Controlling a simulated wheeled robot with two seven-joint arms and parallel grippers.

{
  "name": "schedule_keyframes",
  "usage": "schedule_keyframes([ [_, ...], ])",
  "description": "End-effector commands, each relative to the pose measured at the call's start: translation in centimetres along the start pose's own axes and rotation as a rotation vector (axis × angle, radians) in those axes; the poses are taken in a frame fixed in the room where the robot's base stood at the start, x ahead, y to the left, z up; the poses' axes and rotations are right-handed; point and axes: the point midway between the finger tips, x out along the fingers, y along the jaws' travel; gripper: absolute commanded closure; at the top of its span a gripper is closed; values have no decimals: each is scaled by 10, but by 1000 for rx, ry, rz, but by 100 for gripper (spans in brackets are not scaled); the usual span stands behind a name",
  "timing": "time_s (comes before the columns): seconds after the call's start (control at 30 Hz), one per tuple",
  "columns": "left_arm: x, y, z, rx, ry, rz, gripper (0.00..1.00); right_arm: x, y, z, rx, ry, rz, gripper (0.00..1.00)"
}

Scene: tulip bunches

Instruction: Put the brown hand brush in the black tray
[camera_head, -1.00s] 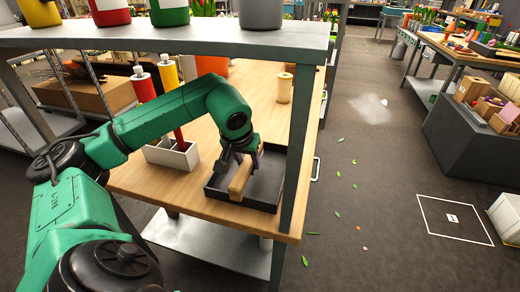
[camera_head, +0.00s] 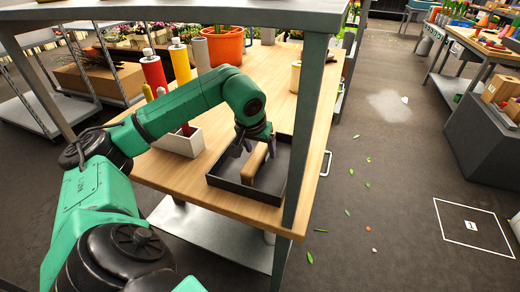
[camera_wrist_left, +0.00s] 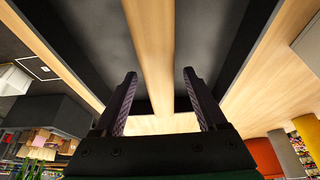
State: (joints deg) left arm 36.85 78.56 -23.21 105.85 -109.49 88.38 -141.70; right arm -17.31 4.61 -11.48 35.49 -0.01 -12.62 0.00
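The brown hand brush (camera_head: 254,163) lies in the black tray (camera_head: 278,160) on the wooden table. Its light wooden back or handle shows; any bristles are hidden. My left gripper (camera_head: 256,143) is just above the brush, over the tray. In the left wrist view the brush (camera_wrist_left: 150,40) runs down the middle, with the tray's dark floor (camera_wrist_left: 95,40) on both sides. There the left gripper (camera_wrist_left: 160,76) has its two dark purple fingers apart, on either side of the brush's line, touching nothing that I can see. My right gripper is not in view.
An orange pot (camera_head: 226,46) is at the back. A grey shelf post (camera_head: 303,130) rises in front of the tray's right side. The tabletop behind the tray is clear.

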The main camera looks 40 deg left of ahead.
Motion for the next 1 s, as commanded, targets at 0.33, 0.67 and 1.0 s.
schedule_keyframes([
  [0.33,-20,0,-2,0,4,0,26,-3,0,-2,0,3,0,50],
  [0.67,-76,0,-1,-1,1,0,26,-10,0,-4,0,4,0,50],
  [1.0,-77,0,-1,0,0,0,26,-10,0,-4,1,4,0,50],
])
